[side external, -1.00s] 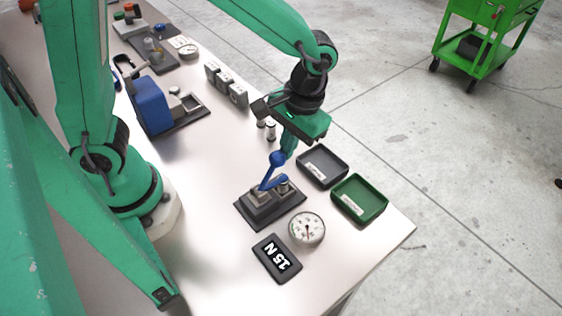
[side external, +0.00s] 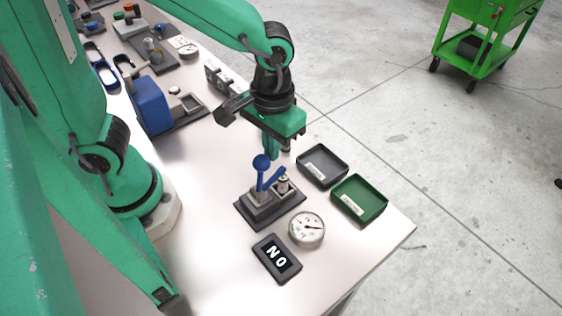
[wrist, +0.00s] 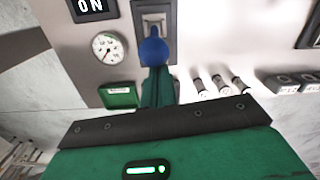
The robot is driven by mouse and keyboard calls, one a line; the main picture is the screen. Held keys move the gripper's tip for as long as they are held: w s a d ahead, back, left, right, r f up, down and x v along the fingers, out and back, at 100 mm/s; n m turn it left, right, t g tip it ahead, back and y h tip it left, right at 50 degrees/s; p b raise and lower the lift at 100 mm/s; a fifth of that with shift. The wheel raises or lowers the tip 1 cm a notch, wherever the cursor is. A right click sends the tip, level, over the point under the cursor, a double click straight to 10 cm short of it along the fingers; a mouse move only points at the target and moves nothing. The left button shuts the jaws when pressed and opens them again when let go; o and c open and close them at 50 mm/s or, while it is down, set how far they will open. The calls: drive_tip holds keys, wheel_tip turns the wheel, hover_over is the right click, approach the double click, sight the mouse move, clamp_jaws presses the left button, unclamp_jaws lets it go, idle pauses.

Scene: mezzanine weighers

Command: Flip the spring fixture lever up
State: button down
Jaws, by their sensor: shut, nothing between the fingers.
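The spring fixture has a dark base (side external: 282,214) and a blue lever with a round knob (side external: 261,162). The lever stands nearly upright, and a blue arm slants up to the right from its foot. In the wrist view the knob (wrist: 153,52) covers part of the fixture base (wrist: 153,8). My gripper (side external: 271,154) is shut and empty, pointing down just behind the knob. Its green fingers also show in the wrist view (wrist: 158,80), right at the knob. I cannot tell whether they touch it.
A round dial gauge (side external: 307,229) stands right of the fixture. A grey tray (side external: 345,173) and a green tray (side external: 380,211) lie near the table's right edge. Small metal cylinders (wrist: 220,86) stand close to the gripper. A blue device (side external: 153,105) stands further back.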

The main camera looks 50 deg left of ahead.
drive_tip(key=s, duration=0.9)
drive_tip(key=shift+s+f, duration=0.15)
drive_tip(key=shift+f, duration=0.25)
idle(0.4)
drive_tip(key=w+r, duration=0.4)
drive_tip(key=w, duration=0.1)
drive_tip(key=s+d+r, duration=0.1)
drive_tip(key=s+r, duration=0.4)
drive_tip(key=s, duration=0.3)
drive_tip(key=shift+s+r+t, duration=0.2)
drive_tip(key=shift+r+t, duration=0.1)
